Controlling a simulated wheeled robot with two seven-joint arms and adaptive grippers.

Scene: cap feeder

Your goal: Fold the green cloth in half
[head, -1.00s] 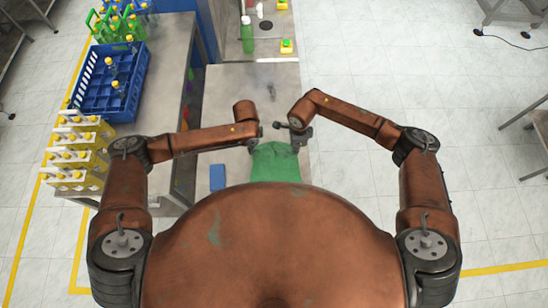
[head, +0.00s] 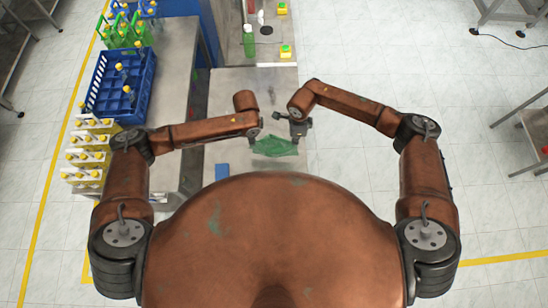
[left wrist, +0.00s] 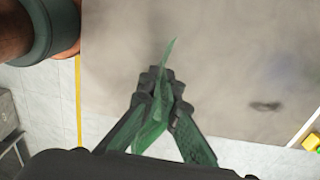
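The green cloth (head: 275,147) spans between my two grippers above the grey table (head: 235,90). It looks bunched and narrow, with its lower edge near the rounded top of my body. My left gripper (head: 254,138) is at the cloth's left end. In the left wrist view its fingers (left wrist: 160,82) are closed together with a thin green cloth edge (left wrist: 169,55) standing out between them. My right gripper (head: 299,134) is at the cloth's right end and appears closed on it; its fingertips are small in the head view.
A flat blue item (head: 222,171) lies left of the cloth. A blue crate (head: 121,84) with bottles sits on the left table. The table beyond the grippers is clear.

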